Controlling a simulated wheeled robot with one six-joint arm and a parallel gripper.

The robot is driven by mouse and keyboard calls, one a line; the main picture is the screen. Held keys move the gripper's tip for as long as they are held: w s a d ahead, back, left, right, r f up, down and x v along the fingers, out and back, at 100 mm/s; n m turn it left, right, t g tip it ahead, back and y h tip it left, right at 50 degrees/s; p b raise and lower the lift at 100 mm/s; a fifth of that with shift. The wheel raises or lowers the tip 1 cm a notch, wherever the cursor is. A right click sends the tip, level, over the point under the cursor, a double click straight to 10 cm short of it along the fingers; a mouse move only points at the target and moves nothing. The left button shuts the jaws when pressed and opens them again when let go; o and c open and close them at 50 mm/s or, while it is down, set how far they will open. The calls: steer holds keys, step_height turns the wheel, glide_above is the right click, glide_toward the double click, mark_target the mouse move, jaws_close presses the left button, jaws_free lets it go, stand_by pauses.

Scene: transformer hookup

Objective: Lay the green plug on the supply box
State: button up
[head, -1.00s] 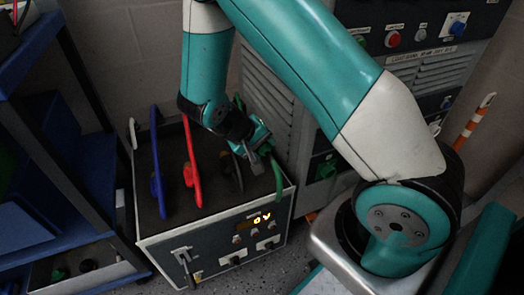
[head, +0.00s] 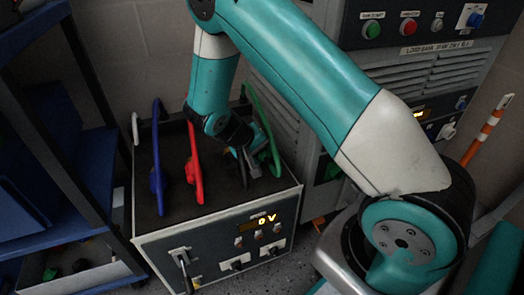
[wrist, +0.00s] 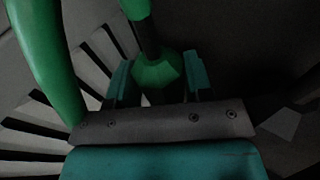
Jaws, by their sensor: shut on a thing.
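The green plug (wrist: 157,74) is between the two teal-padded fingers of my gripper (wrist: 157,85) in the wrist view. Its green cable (wrist: 45,60) curves down the left side there. In the head view my gripper (head: 250,167) is shut, pointing down over the right rear part of the supply box (head: 215,197). The green cable (head: 270,125) arcs behind it. The plug itself is mostly hidden by the gripper in the head view, so I cannot tell whether it touches the box top. The supply box has a dark top and a front panel reading 0 V.
A dark cable shows beside the fingers. The load bank cabinet (head: 415,60) stands behind right, a blue shelf (head: 90,190) at left.

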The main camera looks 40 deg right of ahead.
steer(key=shift+s+f, duration=0.1)
steer(key=shift+f, duration=0.55)
steer(key=o, duration=1)
steer(key=shift+o, duration=1)
steer(key=p+v, duration=0.7)
steer(key=v, duration=1.1)
steer(key=shift+d+r, duration=0.15)
steer(key=shift+r, duration=0.2)
steer(key=s+a+r+n+y, duration=0.55)
steer(key=s+r, duration=0.35)
steer(key=s, duration=0.3)
steer(key=s+a+r+n+y, duration=0.4)
steer(key=s+a+r+y, duration=0.3)
steer(key=s, duration=0.4)
step_height(320, 180, up, 33)
steer(key=d+p, duration=0.1)
steer(key=p, duration=3)
steer(key=shift+t+h+p, duration=0.3)
steer(key=shift+h+p, duration=0.05)
steer(key=shift+h, duration=0.1)
